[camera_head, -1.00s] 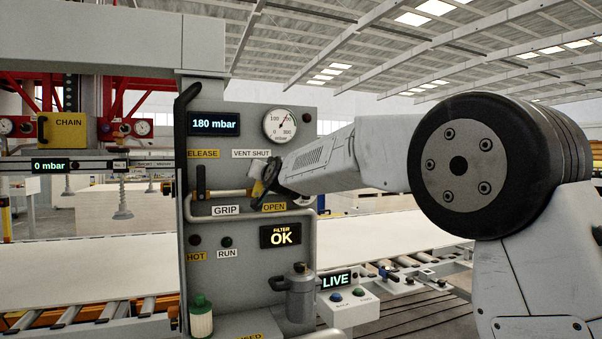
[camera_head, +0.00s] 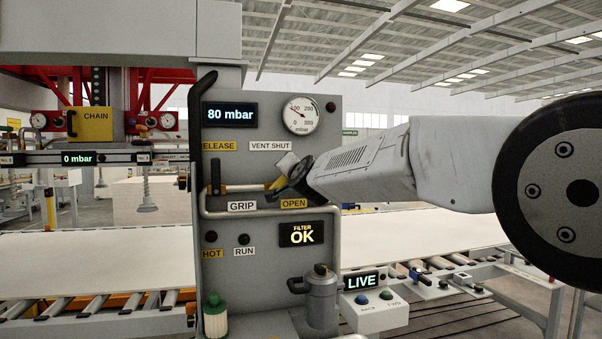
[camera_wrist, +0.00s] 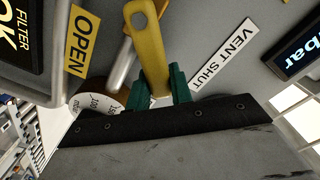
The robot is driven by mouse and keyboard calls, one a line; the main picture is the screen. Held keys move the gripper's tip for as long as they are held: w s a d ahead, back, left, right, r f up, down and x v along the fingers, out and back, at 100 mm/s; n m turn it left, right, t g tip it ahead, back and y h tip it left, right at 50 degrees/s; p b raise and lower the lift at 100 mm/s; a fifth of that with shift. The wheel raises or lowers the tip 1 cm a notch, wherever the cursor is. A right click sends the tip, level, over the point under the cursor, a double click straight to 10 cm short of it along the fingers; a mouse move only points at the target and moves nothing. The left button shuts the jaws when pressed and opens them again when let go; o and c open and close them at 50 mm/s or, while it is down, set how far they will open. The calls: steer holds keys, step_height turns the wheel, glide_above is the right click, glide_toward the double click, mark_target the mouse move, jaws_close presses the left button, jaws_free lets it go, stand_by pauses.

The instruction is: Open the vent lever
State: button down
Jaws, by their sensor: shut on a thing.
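The vent lever is a flat yellow handle (camera_wrist: 148,45) with a hole at its visible end. In the wrist view it lies between the yellow OPEN label (camera_wrist: 84,42) and the white VENT SHUT label (camera_wrist: 222,55). My gripper (camera_wrist: 157,90) is shut on the lever, its green fingertips on either side of it. In the head view the yellow lever (camera_head: 277,184) shows only partly beside my gripper (camera_head: 290,179), above the OPEN label (camera_head: 294,204). The lever's pivot is not clear to see.
The panel display (camera_head: 230,115) reads 80 mbar, beside a round gauge (camera_head: 300,115). A bent grey rail (camera_head: 260,214) runs below the lever area. A grey canister (camera_head: 321,295) and a push-button box (camera_head: 375,312) stand lower down. A roller conveyor with a pale board (camera_head: 110,255) lies behind.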

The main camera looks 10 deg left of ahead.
steer(key=c, duration=1.2)
jaws_free()
steer(key=shift+a, duration=0.1)
steer(key=shift+c, duration=0.2)
steer(key=shift+d, duration=0.2)
